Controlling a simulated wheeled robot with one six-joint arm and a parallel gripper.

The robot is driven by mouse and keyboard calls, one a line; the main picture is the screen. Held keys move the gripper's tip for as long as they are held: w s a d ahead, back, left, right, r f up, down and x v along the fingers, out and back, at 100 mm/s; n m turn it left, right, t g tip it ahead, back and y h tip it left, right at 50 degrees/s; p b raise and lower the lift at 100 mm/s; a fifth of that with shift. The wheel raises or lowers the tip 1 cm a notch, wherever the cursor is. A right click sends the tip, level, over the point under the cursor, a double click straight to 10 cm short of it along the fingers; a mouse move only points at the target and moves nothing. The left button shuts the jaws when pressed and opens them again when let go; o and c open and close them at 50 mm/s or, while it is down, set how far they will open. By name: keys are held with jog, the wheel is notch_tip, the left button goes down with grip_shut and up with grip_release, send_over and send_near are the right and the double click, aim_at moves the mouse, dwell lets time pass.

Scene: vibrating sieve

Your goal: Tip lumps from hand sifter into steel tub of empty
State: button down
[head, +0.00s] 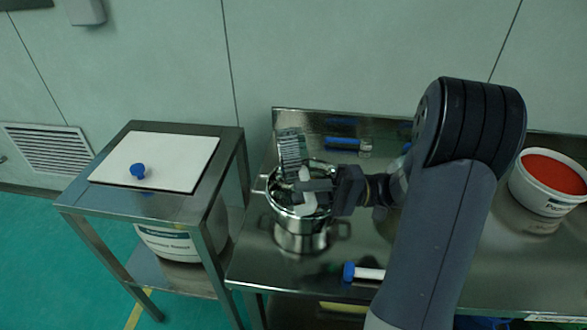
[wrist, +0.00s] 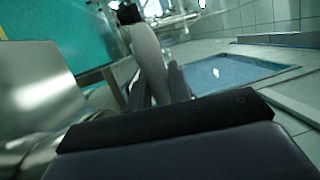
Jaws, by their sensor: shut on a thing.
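In the head view, the steel tub (head: 302,238), a shiny pot with side handles, stands at the left end of the steel bench. The hand sifter (head: 291,150) shows as a ribbed metal piece, steeply tilted above the tub's back rim. My gripper (head: 306,187) is over the tub's mouth, shut on the sifter's pale handle. The wrist view shows my gripper (wrist: 158,90) with its fingers around the grey handle (wrist: 150,60). The tub's inside is mostly hidden by the gripper and sifter, and I cannot see any lumps.
A white tub of red material (head: 550,185) stands on the bench at right. A blue-capped white cylinder (head: 370,273) lies near the front edge, and a blue-handled item (head: 343,144) at the back. Left is a steel stand with a white board (head: 175,163) and blue knob (head: 138,171).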

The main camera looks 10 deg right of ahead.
jog(key=shift+f+b, duration=0.1)
jog(key=shift+b, duration=0.5)
jog(key=shift+a+r+h+p, duration=0.2)
jog(key=shift+r+h+p, duration=0.35)
jog(key=shift+p, duration=0.35)
jog(key=shift+a+r+h+p, duration=0.1)
jog(key=shift+a+h+p, duration=0.5)
jog(key=shift+h+p, duration=2.4)
jog(key=shift+a+h+p, duration=0.6)
jog(key=shift+h+p, duration=1.7)
jog(key=shift+p, duration=1.45)
jog(key=shift+a+r+h+p, duration=0.1)
jog(key=shift+a+h+p, duration=0.5)
jog(key=shift+h+p, duration=2.4)
jog(key=shift+f+y+p, duration=0.1)
jog(key=shift+y+p, duration=0.15)
jog(key=shift+p, duration=0.05)
